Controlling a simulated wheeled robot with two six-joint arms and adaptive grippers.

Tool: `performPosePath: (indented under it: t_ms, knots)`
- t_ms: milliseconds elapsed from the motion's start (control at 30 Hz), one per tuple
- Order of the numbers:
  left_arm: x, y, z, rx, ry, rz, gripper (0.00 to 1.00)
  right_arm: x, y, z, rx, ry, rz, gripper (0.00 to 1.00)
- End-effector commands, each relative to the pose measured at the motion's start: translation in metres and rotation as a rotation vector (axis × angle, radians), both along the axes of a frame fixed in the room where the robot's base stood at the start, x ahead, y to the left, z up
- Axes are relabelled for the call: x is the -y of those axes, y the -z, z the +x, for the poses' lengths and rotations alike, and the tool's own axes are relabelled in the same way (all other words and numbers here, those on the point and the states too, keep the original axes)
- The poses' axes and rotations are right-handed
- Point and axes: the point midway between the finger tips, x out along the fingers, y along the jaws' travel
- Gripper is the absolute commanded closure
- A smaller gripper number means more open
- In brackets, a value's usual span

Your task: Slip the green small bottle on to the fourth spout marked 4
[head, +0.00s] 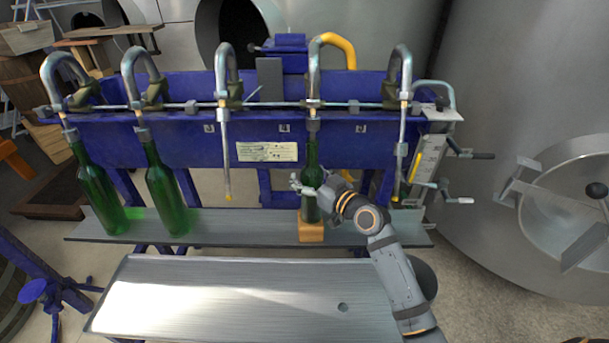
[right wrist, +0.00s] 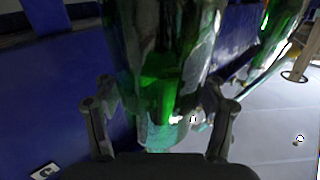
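The green small bottle (head: 312,155) stands upright under the fourth spout (head: 314,85) from the left, the one with a yellow section on its bend. Its mouth is up at the spout's collar, and no bare tube shows between them. Its foot is at an orange block (head: 311,232) on the shelf. My right gripper (head: 314,190) has its fingers on either side of the bottle's body. In the right wrist view the bottle (right wrist: 160,60) fills the space between the fingers (right wrist: 162,98), which appear to press on it. My left gripper is out of view.
Two larger green bottles (head: 97,190) (head: 166,192) hang slightly tilted on the two left spouts. The third spout (head: 227,140) and the far right spout (head: 401,140) are bare. A grey shelf (head: 250,224) runs below, with an empty metal tray (head: 230,300) in front.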

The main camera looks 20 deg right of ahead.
Motion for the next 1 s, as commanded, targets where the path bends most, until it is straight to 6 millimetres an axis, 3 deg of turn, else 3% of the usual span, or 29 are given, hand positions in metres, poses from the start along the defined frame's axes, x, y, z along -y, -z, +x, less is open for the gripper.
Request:
performPosePath:
  t_ms: [400,700,1000]
  knots:
    - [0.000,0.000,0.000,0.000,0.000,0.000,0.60,0.002,0.002,-0.003,-0.005,0.001,-0.002,0.22]
    - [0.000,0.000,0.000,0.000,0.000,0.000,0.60,0.024,0.000,-0.050,-0.005,-0.002,-0.008,0.22]
    - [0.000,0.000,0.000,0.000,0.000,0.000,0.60,0.033,-0.004,-0.068,-0.002,-0.001,-0.001,0.22]
